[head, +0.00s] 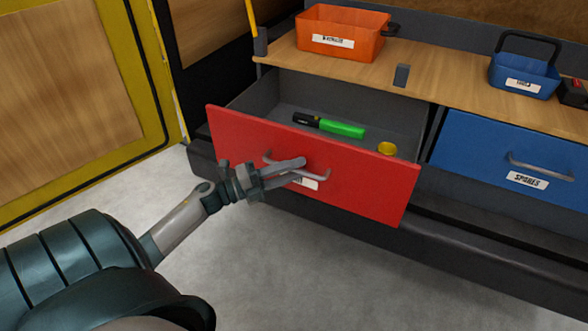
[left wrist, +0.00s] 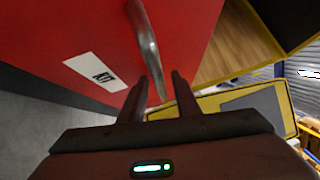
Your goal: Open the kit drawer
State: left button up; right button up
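The red kit drawer (head: 370,185) is pulled well out of the bench in the head view. Its front also fills much of the left wrist view (left wrist: 60,30), with a white KIT label (left wrist: 95,72). Its grey bar handle (head: 323,177) is partly covered by my left gripper (head: 300,169). In the left wrist view the handle (left wrist: 146,45) runs down between the two fingers (left wrist: 159,76). The fingers stand apart, with a gap beside the bar. Inside the drawer lie a green and black marker-like object (head: 340,128) and a small yellow round item (head: 387,148).
A blue drawer (head: 480,150) labelled SPARES is closed at the right. On the wooden benchtop (head: 440,85) stand an orange bin (head: 340,25) and a blue caddy (head: 520,75). A yellow-framed panel (head: 150,75) stands at the left. The grey floor (head: 280,270) in front is clear.

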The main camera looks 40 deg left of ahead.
pick_arm(q)
jog(key=shift+s, duration=0.1)
